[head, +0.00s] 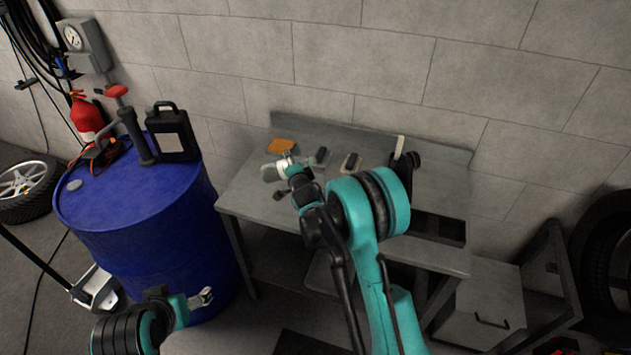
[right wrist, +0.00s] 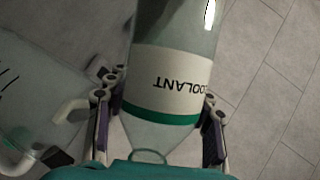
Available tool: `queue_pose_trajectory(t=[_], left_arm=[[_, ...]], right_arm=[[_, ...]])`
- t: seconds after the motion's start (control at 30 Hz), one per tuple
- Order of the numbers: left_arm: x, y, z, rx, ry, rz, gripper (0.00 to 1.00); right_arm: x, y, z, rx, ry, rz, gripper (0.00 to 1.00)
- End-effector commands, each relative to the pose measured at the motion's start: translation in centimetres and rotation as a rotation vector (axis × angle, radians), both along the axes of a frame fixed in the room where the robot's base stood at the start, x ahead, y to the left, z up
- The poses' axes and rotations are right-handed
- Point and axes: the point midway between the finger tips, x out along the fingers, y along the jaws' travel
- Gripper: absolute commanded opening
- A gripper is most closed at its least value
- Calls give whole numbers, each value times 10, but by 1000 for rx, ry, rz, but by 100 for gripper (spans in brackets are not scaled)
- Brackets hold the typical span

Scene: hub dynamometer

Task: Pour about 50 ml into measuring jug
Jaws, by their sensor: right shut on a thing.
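A clear bottle with a white and green label reading COOLANT (right wrist: 165,72) fills the middle of the right wrist view. My right gripper (right wrist: 160,118) is shut on it, one finger on each side of the label. The bottle's narrowing end points to the bottom of that view. A clear jug with dark marks (right wrist: 28,95) is beside the bottle at the left, partly out of frame. In the head view my right gripper (head: 285,167) is over the bench's left part; the bottle and jug are hard to tell apart there. My left gripper (head: 203,297) is low by the drum, its jaws unclear.
A grey bench (head: 245,195) stands against the wall, with an orange pad (head: 281,146) and small dark items on it. A blue drum (head: 140,225) at the left carries a black canister (head: 172,133) and a hand pump (head: 132,130). A tyre (head: 605,255) is at the right.

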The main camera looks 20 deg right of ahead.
Motion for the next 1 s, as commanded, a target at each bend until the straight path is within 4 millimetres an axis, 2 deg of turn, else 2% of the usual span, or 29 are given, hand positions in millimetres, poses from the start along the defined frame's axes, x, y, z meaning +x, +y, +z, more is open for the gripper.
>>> queue_pose_trajectory(t=[0.1,0.23,0.37,0.5,1.0], left_arm=[[0,0,-1,0,0,0,79],[0,0,-26,0,0,0,79],[0,0,-39,0,0,0,79],[1,0,-34,0,0,0,79],[1,0,-42,0,0,0,79]], right_arm=[[0,1,-2,70,-26,-1,14],[1,4,-19,150,-54,-1,14],[2,6,-25,220,-80,0,14],[2,5,-11,274,-99,-1,14],[2,5,-6,368,-132,-1,14]])
